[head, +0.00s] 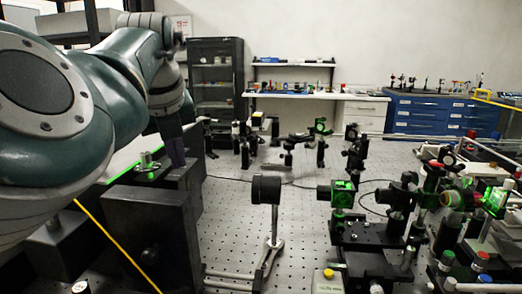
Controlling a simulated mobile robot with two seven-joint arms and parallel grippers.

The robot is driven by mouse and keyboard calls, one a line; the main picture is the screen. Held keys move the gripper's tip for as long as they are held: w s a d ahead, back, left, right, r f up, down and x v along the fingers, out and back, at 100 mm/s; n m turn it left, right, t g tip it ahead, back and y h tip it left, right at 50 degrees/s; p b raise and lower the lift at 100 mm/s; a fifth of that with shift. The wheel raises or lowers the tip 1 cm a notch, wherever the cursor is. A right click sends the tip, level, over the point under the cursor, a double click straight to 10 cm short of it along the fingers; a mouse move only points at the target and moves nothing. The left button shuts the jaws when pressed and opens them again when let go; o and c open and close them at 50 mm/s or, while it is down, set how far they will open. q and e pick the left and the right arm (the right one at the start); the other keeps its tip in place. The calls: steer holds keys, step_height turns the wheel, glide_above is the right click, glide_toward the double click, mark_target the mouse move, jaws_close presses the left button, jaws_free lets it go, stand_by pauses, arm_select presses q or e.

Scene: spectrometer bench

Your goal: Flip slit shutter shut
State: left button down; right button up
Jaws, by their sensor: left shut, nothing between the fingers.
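My left arm comes in from the left and bends over the left side of the bench. My left gripper (175,153) points down, its fingers dark and shut with nothing between them. It is close to the right of a small metal fitting (147,162) lit green, on top of the dark instrument housing. This fitting may be the slit shutter, but it is too small to tell its position. I cannot tell whether the gripper touches it. A large black block (150,228) with a round knob stands in front. My right gripper is not in view.
A round black mount (266,189) on a post stands mid-bench. A yellow cable (115,242) crosses the left foreground. Bare perforated bench (232,212) shows between the block and the post.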

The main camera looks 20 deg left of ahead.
arm_select(q)
steer(key=shift+w+r+g, duration=0.2)
steer(key=shift+r+g, duration=0.15)
steer(key=shift+g, duration=0.25)
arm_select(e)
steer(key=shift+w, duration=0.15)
